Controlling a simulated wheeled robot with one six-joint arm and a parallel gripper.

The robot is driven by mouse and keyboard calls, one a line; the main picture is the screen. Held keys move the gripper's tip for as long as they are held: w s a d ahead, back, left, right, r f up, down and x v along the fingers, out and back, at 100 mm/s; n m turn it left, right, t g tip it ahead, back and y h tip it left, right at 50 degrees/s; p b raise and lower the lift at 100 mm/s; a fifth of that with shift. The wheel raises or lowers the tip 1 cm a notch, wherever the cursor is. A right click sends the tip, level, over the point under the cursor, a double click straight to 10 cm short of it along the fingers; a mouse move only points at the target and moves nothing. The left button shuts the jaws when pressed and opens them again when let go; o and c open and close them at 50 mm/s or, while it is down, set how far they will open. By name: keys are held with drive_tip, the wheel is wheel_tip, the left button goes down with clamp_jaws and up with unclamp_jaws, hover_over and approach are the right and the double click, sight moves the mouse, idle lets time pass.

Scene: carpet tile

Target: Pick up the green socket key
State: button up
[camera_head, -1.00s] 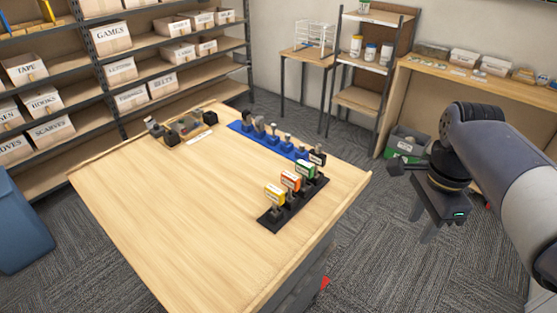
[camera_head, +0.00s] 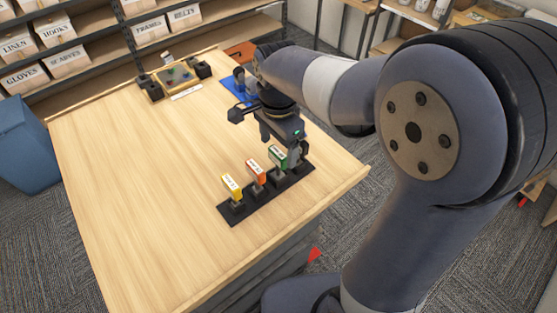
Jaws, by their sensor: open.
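The green socket key (camera_head: 278,155) stands upright in a black rack (camera_head: 238,212) near the table's right edge, with a white label on its block. My gripper (camera_head: 280,146) is open and points down above and around the rack's far end, close over the green key. I cannot tell whether the fingers are beside the key or behind it. An orange key (camera_head: 256,171) and a yellow key (camera_head: 231,186) stand in the same rack, nearer the front. The rack's far end is partly hidden by my gripper.
A blue rack (camera_head: 238,89) at the table's back is mostly hidden by my arm. A wooden tray with dark blocks (camera_head: 177,78) sits at the back left. The wooden table (camera_head: 150,180) is clear on its left and middle. A blue bin (camera_head: 25,145) stands left of it.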

sight(278, 152)
drive_tip(key=shift+f, duration=1.7)
drive_tip(key=c, duration=1.4)
